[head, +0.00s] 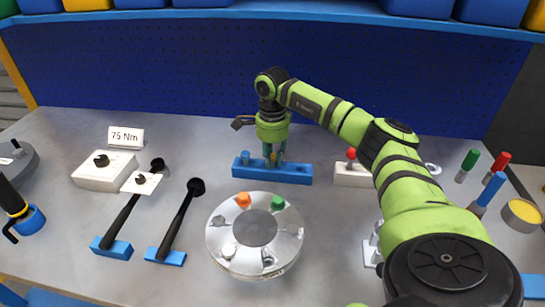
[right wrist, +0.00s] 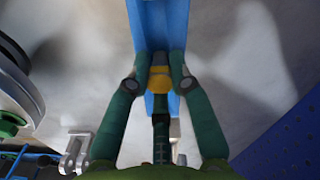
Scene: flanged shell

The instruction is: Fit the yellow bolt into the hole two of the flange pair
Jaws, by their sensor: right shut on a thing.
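The yellow bolt (right wrist: 158,78) shows in the right wrist view between the fingertips of my right gripper (right wrist: 157,85), which is shut on it. In the head view my right gripper (head: 273,161) points down at the blue rack (head: 300,175) and largely hides the bolt. I cannot tell whether the bolt is still seated in the rack. The flange pair (head: 215,236) is a round silver piece in front of the rack. My left gripper is not in view.
A blue-topped bolt (head: 245,157) stands at the rack's left end. Two black wrenches (head: 130,217) (head: 182,220) lie left of the flange. A red knob (head: 351,154) on a white block is right of the rack. Several coloured-handled tools and a yellow-topped tin (head: 524,211) are farther right.

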